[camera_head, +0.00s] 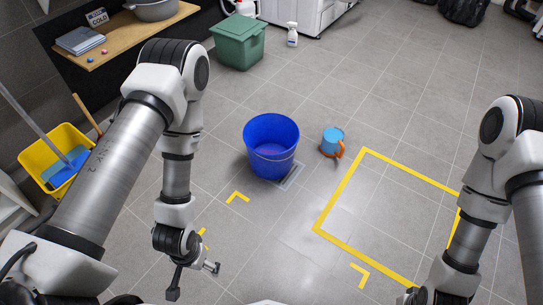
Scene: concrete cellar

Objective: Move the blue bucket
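The blue bucket (271,146) stands upright on the tiled floor near the middle of the head view. Its wire handle hangs down against the front side, and the inside looks empty. My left gripper (193,281) is low in the view, below and left of the bucket and well apart from it. Its two fingers are spread with nothing between them. My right arm comes in from the right; its gripper is cut off by the bottom edge.
A blue watering can (332,140) with orange parts stands right of the bucket. A yellow taped square (340,191) on the floor is empty. A floor drain (291,178) lies beside the bucket.

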